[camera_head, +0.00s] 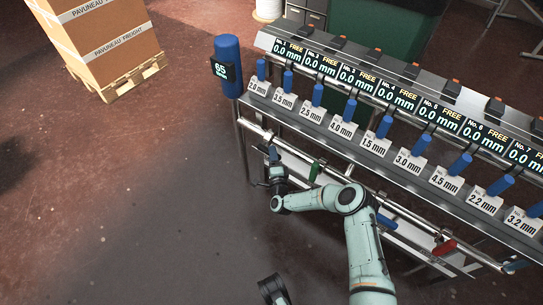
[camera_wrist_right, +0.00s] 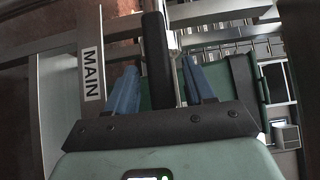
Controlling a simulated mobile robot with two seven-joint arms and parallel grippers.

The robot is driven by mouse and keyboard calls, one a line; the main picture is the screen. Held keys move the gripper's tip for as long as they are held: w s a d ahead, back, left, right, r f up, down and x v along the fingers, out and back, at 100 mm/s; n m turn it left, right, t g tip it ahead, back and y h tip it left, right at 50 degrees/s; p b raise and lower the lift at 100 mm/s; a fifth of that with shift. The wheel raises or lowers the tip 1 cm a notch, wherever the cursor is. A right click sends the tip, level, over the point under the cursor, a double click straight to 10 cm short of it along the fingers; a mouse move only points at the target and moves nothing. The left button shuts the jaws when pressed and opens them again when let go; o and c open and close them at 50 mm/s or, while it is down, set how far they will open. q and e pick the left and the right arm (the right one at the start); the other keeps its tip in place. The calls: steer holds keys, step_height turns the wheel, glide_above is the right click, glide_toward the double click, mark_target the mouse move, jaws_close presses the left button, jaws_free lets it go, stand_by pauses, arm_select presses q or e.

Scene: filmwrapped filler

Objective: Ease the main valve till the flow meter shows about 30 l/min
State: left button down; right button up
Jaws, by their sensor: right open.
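The flow meter is likely the small dark display (camera_head: 222,70) on the blue cylinder (camera_head: 229,55) at the rack's left end; it reads 65, its unit too small to read. My right gripper (camera_head: 272,154) is at the rack's left front, by the lower pipe. In the right wrist view its two blue fingers (camera_wrist_right: 156,88) stand open. A black bar (camera_wrist_right: 156,58), seemingly the main valve's handle, shows between them with gaps on both sides. A plate marked MAIN (camera_wrist_right: 91,74) is left of the fingers. In the head view the gripper hides the handle.
The steel rack (camera_head: 330,133) carries several blue-topped valves with millimetre labels and displays reading 0.0 mm FREE. Along the lower pipe (camera_head: 400,212) are a green handle (camera_head: 314,172) and a red handle (camera_head: 445,247). A carton on a pallet (camera_head: 130,82) stands back left. The floor left is clear.

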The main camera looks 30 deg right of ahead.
arm_select(q)
steer(key=shift+s+a+f+g, duration=0.1)
steer(key=shift+s+f+g, duration=0.25)
steer(key=shift+s, duration=0.2)
arm_select(e)
steer(key=shift+w+d, duration=0.25)
steer(key=shift+w, duration=0.45)
